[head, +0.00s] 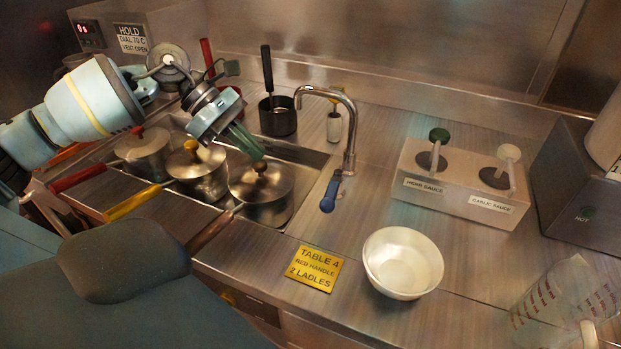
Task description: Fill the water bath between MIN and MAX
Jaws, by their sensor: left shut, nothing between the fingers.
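The water bath (311,206) is a sunken metal basin in the counter, left of centre, with three lidded pots in it. Its MIN and MAX marks and any water level cannot be made out. A curved metal tap (350,125) stands at its right edge, with a blue lever (330,195) at the base. A clear measuring jug (568,300) with red marks is at the bottom right, partly cut off. My left gripper (258,152) is shut and empty, its fingertips pointing down over the right-hand pot (262,192). My right gripper is not in view.
The pots' red, yellow and brown handles stick out toward the front left. A white bowl (402,263) and a yellow "TABLE 4" sign (314,269) lie on the front counter. A sauce dispenser box (455,190) stands right of the tap. A black pot (278,117) stands behind the basin.

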